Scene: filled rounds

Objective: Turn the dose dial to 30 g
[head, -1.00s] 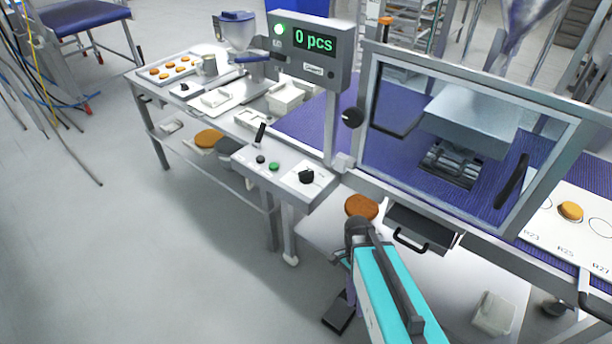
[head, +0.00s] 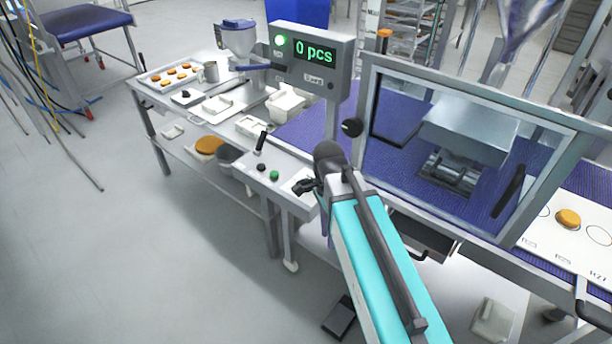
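My arm reaches up from the bottom of the head view. My gripper (head: 303,187), small and dark, is at the right end of the grey control panel (head: 280,188). The panel's black knob with a white scale is mostly hidden behind the gripper; I cannot tell whether they touch, or whether the fingers are open. No 30 g mark is readable. Other black knobs show on the guard's left side (head: 352,128) and on a small box by the hopper (head: 186,95). I cannot tell from labels which one is the dose dial.
The panel also has a black lever (head: 262,141) and a green button (head: 274,175). A display (head: 314,50) above reads 0 pcs beside a lit green lamp. A clear framed guard (head: 470,140) stands right of the gripper over the blue belt (head: 300,125).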

